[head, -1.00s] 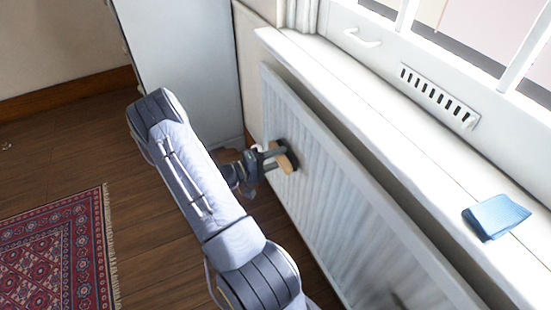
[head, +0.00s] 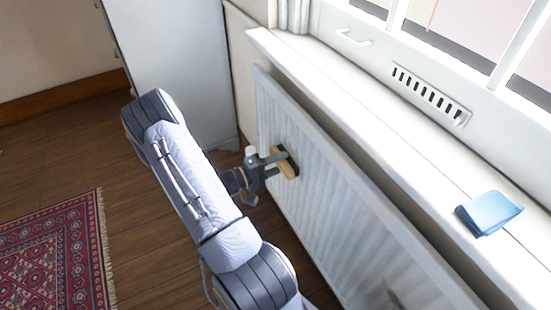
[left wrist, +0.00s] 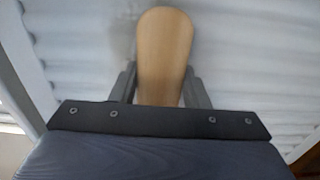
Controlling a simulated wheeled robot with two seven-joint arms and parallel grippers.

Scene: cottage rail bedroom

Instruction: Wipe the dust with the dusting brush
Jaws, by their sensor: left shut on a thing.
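My left gripper (head: 271,166) is shut on the dusting brush (head: 289,168), a tan wooden piece with a dark strip on its far side. The brush is at the ribbed face of the white radiator (head: 330,210), near its left end; the dark strip seems to touch it. In the left wrist view the brush's wooden back (left wrist: 164,55) sticks out between the two fingers (left wrist: 160,88), with the radiator ribs behind it. Greyish smudges of dust (left wrist: 122,38) show faintly on the radiator left of the brush. A dark smudge (head: 396,299) also lies low on the radiator in the head view.
A folded blue cloth (head: 488,213) lies on the white windowsill (head: 370,115) above the radiator. A pale cabinet (head: 175,70) stands to the left of the radiator. A red patterned rug (head: 55,255) lies on the wooden floor, which is otherwise clear.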

